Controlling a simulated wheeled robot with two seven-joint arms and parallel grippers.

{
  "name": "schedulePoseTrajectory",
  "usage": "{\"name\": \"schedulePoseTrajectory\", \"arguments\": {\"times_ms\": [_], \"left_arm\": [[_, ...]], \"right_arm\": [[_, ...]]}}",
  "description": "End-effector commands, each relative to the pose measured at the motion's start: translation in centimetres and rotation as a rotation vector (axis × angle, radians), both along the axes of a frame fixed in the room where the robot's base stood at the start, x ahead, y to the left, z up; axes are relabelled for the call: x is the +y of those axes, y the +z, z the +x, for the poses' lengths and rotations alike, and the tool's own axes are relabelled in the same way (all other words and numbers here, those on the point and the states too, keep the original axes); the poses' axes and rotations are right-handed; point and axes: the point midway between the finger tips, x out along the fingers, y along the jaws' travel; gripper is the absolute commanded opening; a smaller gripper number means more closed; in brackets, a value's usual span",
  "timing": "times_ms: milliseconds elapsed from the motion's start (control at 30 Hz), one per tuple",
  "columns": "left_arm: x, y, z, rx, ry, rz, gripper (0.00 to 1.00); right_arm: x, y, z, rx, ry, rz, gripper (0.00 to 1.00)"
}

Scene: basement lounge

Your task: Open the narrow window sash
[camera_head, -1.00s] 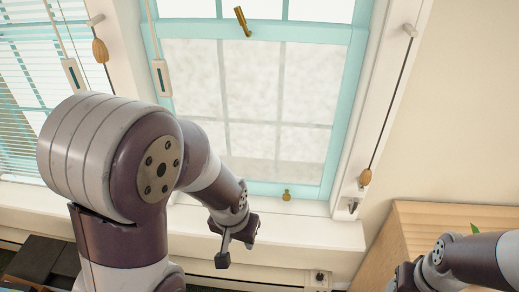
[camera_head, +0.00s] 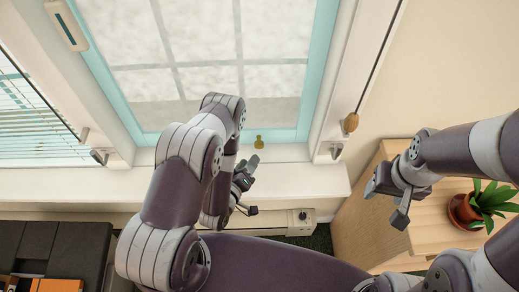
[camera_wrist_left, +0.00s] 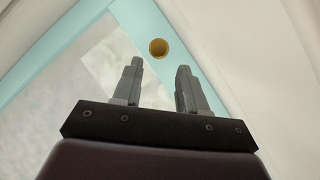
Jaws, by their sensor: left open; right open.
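The window sash (camera_head: 317,72) has a teal frame and frosted panes and appears shut at its bottom edge. A small brass knob (camera_head: 259,142) sits at the bottom rail. My left gripper (camera_head: 251,187) is open and empty, just below the knob and beside the white sill in the head view. In the left wrist view, the round knob (camera_wrist_left: 158,48) shows beyond and between the open left fingers (camera_wrist_left: 158,85), apart from them, with teal frame behind. My right gripper (camera_head: 385,203) is open and empty over the wooden cabinet.
A wooden cabinet (camera_head: 350,225) stands at the right with a potted plant (camera_head: 465,210) on it. A cord with a wooden pull (camera_head: 350,123) hangs by the right window jamb. A second window with blinds (camera_head: 30,125) is at the left. Dark furniture (camera_head: 60,245) stands below it.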

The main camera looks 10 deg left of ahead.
Motion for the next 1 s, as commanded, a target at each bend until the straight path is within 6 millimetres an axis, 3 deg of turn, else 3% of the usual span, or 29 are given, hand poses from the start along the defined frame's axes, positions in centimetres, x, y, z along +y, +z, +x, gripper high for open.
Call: {"name": "schedulePoseTrajectory", "arguments": {"times_ms": [33, 67, 200, 400, 833, 867, 967, 1000], "left_arm": [[-0.3, -1.2, 1.3, -0.007, -0.003, 0.0, 0.42], [-0.4, -1.3, 1.9, -0.006, -0.002, -0.001, 0.42], [-0.9, -1.7, 5.0, -0.007, -0.002, 0.0, 0.42], [-1.3, -2.3, 7.8, -0.005, 0.0, 0.001, 0.42], [-1.5, -2.4, 8.8, -0.003, 0.0, 0.001, 0.42], [-1.5, -2.4, 8.8, -0.003, 0.0, 0.001, 0.36], [-1.5, -2.4, 8.8, -0.003, 0.0, 0.001, 0.03], [-1.5, -2.4, 8.8, -0.002, -0.001, 0.001, 0.0]], "right_arm": [[0.0, -1.9, 0.0, 0.0, 0.0, 0.0, 0.59], [0.0, -2.3, 0.0, 0.0, 0.0, 0.0, 0.59], [0.0, -3.0, 0.0, -0.001, 0.0, 0.0, 0.59], [0.0, -4.1, 0.0, -0.001, 0.0, 0.0, 0.59], [0.0, -4.2, 0.0, -0.001, 0.0, 0.0, 0.59], [0.0, -4.2, 0.0, -0.001, 0.0, 0.0, 0.59], [0.0, -4.3, 0.0, -0.001, 0.0, 0.0, 0.59], [0.0, -4.3, 0.0, -0.001, 0.0, 0.0, 0.59]]}}
